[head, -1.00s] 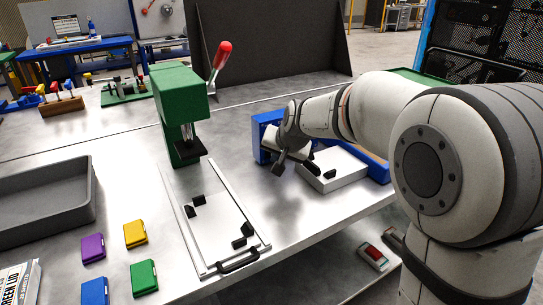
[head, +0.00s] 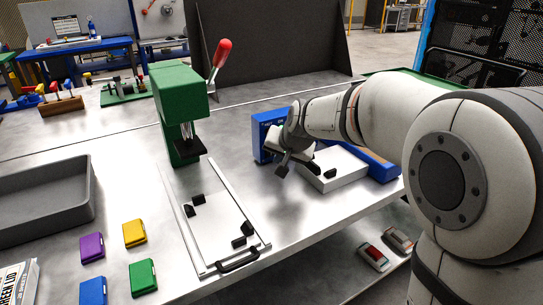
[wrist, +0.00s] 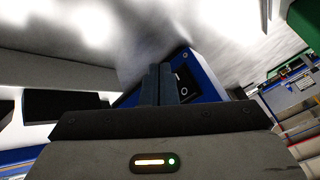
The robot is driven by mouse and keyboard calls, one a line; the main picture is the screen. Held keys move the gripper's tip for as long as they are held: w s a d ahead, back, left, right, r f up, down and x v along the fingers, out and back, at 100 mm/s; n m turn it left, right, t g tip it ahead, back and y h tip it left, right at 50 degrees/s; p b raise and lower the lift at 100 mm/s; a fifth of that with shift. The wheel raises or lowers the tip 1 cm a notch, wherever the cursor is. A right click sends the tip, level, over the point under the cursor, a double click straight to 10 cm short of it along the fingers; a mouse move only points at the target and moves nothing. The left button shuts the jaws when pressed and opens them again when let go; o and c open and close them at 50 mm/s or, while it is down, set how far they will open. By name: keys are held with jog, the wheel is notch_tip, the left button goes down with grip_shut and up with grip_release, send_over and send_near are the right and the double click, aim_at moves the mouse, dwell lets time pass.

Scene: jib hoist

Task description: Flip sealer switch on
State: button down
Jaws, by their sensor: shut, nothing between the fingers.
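The blue sealer (head: 262,132) stands on the bench right of the green press, partly hidden behind my wrist. White markings show at the top of its face. In the wrist view its blue body (wrist: 205,78) carries a dark switch (wrist: 184,82) with a white ring mark. The fingers partly cover the switch panel, and I cannot tell which way the switch is tipped. My gripper (head: 283,169) is shut and empty in front of the sealer; its fingertips (wrist: 160,72) show just left of the switch. Contact cannot be told.
A white box with black pads (head: 338,172) lies close right of my gripper. The green press (head: 178,110) with a red-knobbed lever and a framed plate (head: 215,235) stand to the left. Colored cases and a grey tray (head: 45,200) lie farther left. Bare bench lies before the sealer.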

jog(key=shift+s+d, duration=0.1)
jog(key=shift+s+d+r+b, duration=0.1)
jog(key=shift+s+d+b, duration=0.15)
jog(key=shift+s+d, duration=0.3)
jog(key=shift+s+d+r+b, duration=0.1)
jog(key=shift+s+d+b, duration=0.2)
jog(key=shift+s, duration=0.45)
jog(key=shift+s+d+r+b, duration=0.1)
jog(key=shift+s+d+b, duration=0.15)
jog(key=shift+s+d, duration=0.3)
jog(key=shift+s+a, duration=0.1)
jog(key=s+d+r+g+h+p, duration=0.1)
jog(key=s+d+r+p, duration=0.2)
jog(key=s+d+p, duration=0.2)
jog(key=s+d+r+n+g+h+p, duration=0.1)
jog(key=s+d+r+p, duration=0.3)
jog(key=s+p, duration=0.3)
jog(key=s+d+r+g+h+p, duration=0.1)
jog(key=s+d+p, duration=0.5)
jog(key=s, duration=0.6)
notch_tip(320, 180, up, 3)
jog(key=shift+s+f+n+g, duration=0.15)
jog(key=shift+s+n+g, duration=0.15)
jog(key=shift+g, duration=0.2)
jog(key=shift+w, duration=0.1)
